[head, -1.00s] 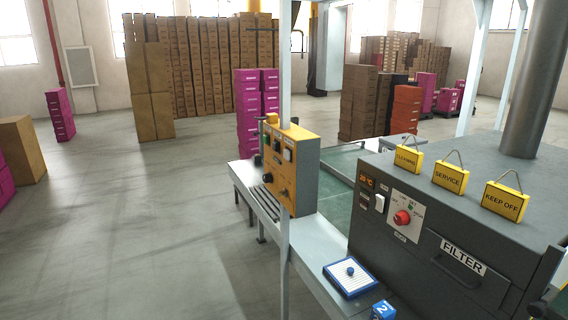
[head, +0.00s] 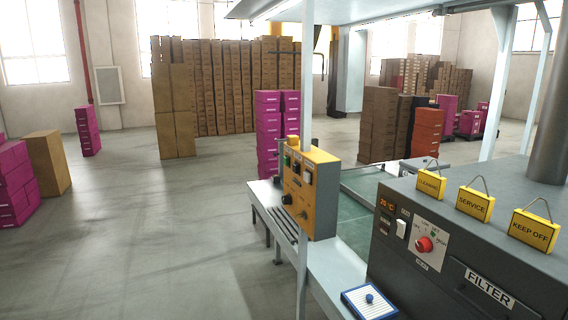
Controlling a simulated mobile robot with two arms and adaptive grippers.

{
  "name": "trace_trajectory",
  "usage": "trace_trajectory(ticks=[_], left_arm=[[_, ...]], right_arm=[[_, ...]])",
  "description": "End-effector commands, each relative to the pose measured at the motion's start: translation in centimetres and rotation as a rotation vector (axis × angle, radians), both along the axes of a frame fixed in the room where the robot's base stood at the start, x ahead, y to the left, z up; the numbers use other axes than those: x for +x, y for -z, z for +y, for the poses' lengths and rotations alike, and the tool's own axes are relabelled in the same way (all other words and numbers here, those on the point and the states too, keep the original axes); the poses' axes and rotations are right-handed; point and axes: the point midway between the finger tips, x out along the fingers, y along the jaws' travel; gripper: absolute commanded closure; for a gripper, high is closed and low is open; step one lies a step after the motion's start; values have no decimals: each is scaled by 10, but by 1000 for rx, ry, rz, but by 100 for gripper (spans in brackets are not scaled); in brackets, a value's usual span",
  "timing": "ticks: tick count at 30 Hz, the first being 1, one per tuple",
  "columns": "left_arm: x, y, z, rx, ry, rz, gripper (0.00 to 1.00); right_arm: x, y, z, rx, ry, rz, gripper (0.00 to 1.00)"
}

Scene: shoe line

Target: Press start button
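A yellow control box (head: 322,193) is mounted on a pale post in the middle of the head view. Its face carries several small buttons and knobs, including a green one (head: 287,160) near the top left and a dark knob (head: 287,199) lower down. Which of them is the start button cannot be read at this size. A grey machine (head: 456,238) on the right has its own panel with a red knob (head: 424,244). Neither of my grippers shows in the view.
A conveyor line (head: 357,235) runs behind the yellow box. Yellow signs hang on the grey machine, one reading KEEP OFF (head: 535,231). Open grey floor (head: 165,250) lies to the left; stacked boxes (head: 228,85) stand behind.

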Motion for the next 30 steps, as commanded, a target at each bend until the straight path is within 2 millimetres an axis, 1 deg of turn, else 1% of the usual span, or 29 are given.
trace_trajectory(ticks=[1,3,4,30], left_arm=[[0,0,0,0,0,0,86],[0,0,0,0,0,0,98],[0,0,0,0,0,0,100],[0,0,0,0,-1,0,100]], right_arm=[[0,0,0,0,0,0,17],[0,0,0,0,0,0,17],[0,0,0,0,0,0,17],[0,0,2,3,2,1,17]])
